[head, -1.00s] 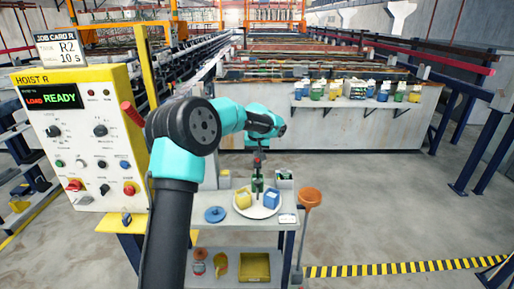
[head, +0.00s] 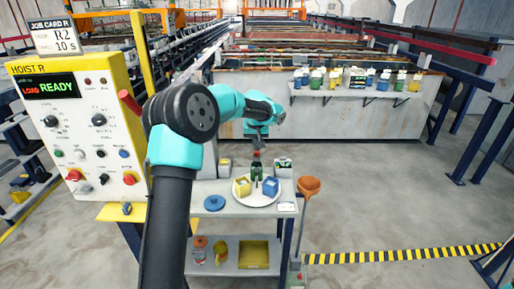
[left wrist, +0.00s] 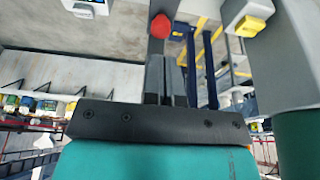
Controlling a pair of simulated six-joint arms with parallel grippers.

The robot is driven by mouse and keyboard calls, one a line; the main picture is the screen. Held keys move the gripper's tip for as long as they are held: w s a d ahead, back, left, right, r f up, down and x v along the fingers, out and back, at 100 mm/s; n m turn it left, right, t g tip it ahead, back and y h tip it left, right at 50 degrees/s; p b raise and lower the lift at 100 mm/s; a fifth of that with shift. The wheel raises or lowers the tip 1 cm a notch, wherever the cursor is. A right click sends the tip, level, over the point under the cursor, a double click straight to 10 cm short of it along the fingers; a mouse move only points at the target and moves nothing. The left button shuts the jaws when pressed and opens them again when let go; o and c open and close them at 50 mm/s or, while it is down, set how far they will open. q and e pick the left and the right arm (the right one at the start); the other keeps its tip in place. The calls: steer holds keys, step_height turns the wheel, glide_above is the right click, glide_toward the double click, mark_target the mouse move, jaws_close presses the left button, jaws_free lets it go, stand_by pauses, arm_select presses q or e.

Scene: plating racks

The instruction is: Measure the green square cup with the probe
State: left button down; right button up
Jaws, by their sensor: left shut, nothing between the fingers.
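The green cup (head: 257,172) is small and dark in the head view, at the back of a white round plate (head: 262,199) on the cart. A yellow cup (head: 243,187) and a blue cup (head: 270,187) stand in front of it on the plate. My left gripper (head: 257,153) points down just above the green cup, shut and empty. A red tip shows at its end, and I cannot tell whether it touches the cup. In the left wrist view the closed grey fingers (left wrist: 166,75) show beside a red knob (left wrist: 161,26); the green cup cannot be made out there.
The cart also holds a blue disc (head: 214,203), a small white card (head: 287,207) and small boxes behind the plate. An orange funnel-shaped thing (head: 308,185) stands at its right edge. Several coloured containers line a far shelf.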

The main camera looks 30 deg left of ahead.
arm_select(q)
steer(key=v, duration=1)
steer(key=shift+r, duration=0.3)
steer(key=shift+w, duration=0.1)
stand_by(0.9)
